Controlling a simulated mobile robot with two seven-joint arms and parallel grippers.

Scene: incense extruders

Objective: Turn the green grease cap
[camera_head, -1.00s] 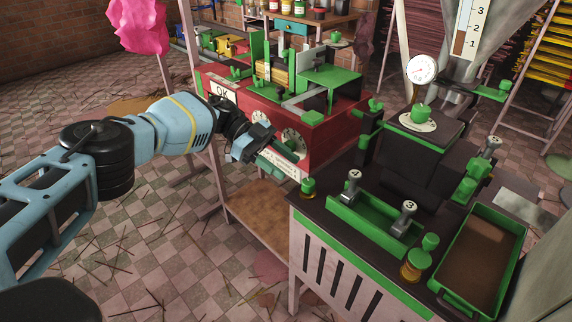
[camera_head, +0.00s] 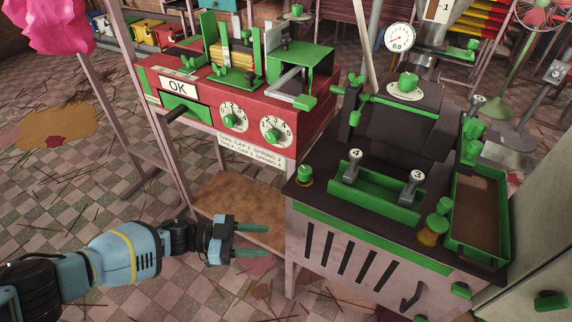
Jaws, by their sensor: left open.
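Small green caps sit over amber cups on the black-topped machine (camera_head: 335,205). One green cap (camera_head: 305,171) is at its front left corner, and another (camera_head: 437,225) is near its front right, beside the green tray. I cannot tell for sure which one is the grease cap. My left gripper (camera_head: 259,240) is open and empty, its two fingers pointing right. It appears left of and lower than the front left cap, in front of the wooden shelf, apart from both caps. My right gripper is not in view.
A red machine (camera_head: 205,98) with two dials and an OK sign stands behind, with a lower wooden shelf (camera_head: 225,200). Numbered levers 4 (camera_head: 352,165) and 3 (camera_head: 412,186) rise between the caps. A brown-filled green tray (camera_head: 480,210) lies right. The tiled floor at left is open.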

